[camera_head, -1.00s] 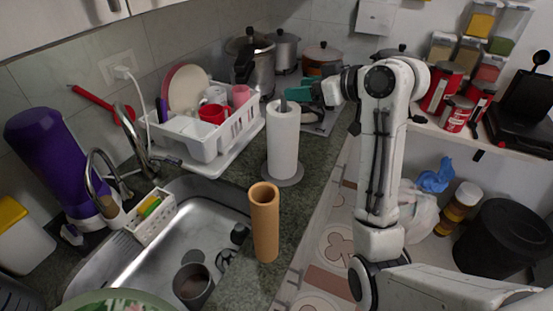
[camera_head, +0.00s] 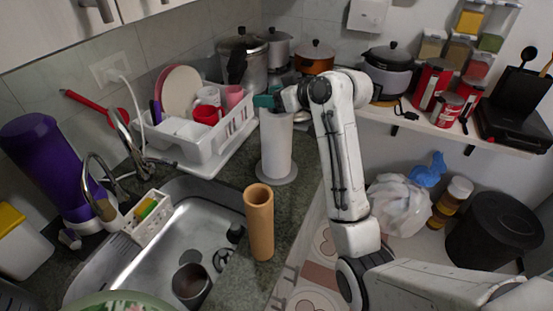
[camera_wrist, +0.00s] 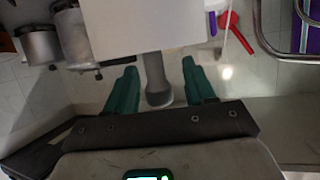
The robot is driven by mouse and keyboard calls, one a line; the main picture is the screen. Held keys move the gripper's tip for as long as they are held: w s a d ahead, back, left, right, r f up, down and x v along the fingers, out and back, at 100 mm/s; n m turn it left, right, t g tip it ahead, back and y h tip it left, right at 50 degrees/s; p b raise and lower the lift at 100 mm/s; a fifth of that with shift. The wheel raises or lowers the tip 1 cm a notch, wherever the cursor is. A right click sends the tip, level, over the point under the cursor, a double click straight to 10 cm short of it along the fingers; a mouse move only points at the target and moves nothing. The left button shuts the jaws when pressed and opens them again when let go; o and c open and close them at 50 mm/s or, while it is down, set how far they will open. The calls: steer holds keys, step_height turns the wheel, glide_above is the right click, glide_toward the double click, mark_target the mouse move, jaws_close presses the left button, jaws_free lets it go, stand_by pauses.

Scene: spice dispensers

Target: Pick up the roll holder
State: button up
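The roll holder (camera_head: 277,180) stands upright on the counter, with a round grey base and a white paper roll (camera_head: 276,148) on it. In the head view, my gripper's teal fingers (camera_head: 265,101) are at the top of the roll and the post's top is hidden. In the wrist view, my gripper (camera_wrist: 159,68) is open. The holder's grey post (camera_wrist: 155,72) with its rounded knob lies between the two teal fingers, with a visible gap on each side. The white roll (camera_wrist: 140,25) is just beyond.
A white dish rack (camera_head: 215,145) with dishes stands left of the holder. A brown cardboard tube (camera_head: 260,222) stands upright in front, beside the sink (camera_head: 200,235). Pots (camera_head: 315,58) stand behind. A shelf with red cans (camera_head: 432,85) is at right.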

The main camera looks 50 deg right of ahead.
jaws_close()
steer(key=shift+r, duration=0.1)
steer(key=shift+r, duration=0.1)
stand_by(0.3)
